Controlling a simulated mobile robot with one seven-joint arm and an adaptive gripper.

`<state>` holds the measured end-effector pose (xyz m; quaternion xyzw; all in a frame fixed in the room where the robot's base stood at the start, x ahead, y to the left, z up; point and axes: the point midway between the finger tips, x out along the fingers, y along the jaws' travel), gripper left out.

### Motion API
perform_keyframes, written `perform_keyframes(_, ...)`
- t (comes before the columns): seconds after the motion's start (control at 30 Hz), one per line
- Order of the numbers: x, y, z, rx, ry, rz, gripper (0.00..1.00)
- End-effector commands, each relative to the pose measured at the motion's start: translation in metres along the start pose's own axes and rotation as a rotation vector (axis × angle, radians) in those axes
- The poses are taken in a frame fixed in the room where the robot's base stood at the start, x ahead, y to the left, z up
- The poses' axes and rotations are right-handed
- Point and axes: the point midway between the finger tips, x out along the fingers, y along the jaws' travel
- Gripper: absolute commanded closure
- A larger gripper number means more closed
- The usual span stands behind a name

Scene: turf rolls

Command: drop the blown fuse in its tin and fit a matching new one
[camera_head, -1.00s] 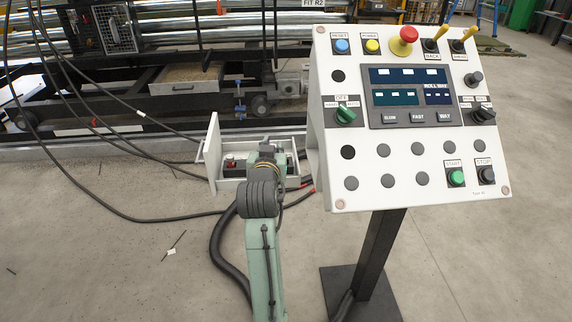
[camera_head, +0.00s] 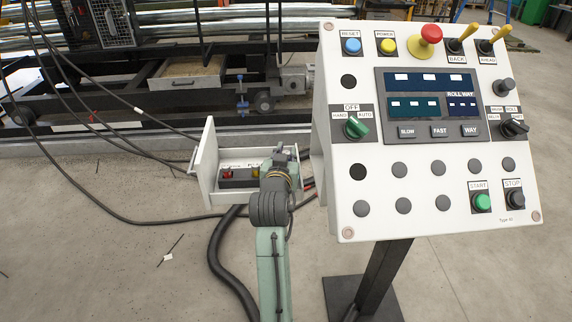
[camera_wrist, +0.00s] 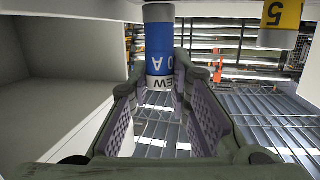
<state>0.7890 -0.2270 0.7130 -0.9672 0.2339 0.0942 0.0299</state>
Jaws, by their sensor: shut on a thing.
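In the wrist view, my gripper (camera_wrist: 165,85) is shut on a blue fuse (camera_wrist: 158,40), with its pads at the fuse's sides. The fuse has a grey end, and its white band reads "NEW" upside down; a "0 A" marking is partly visible. A yellow fuse-like cylinder (camera_wrist: 282,14) with a "5" hangs apart at the upper right. In the head view, my arm's end is at the open white box (camera_head: 250,196), and the fingers are too small to make out. A dark block with red and yellow parts (camera_head: 240,181) is inside the box. I cannot identify a tin.
A white control panel (camera_head: 375,205) on a black post stands close to the right of my arm. Black cables (camera_head: 120,218) lie on the floor at the left. A dark machine frame (camera_head: 170,110) with metal rollers is behind the box.

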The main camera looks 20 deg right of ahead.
Motion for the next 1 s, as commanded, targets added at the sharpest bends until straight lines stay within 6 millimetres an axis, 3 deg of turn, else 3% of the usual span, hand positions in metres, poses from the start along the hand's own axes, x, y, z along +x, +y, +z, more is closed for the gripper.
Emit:
perform_keyframes(0.17,0.005,0.001,0.027,0.0,-0.004,0.001,1.0)
perform_keyframes(0.43,0.006,0.0,0.03,0.0,-0.001,0.0,1.0)
perform_keyframes(0.47,0.006,0.0,0.03,0.0,-0.001,0.0,0.8)
perform_keyframes(0.5,0.006,0.0,0.03,0.0,-0.001,0.0,0.78)
perform_keyframes(0.73,0.006,0.001,0.03,0.0,-0.001,0.0,0.62)
perform_keyframes(1.0,0.006,0.001,0.03,0.0,-0.001,0.0,0.62)
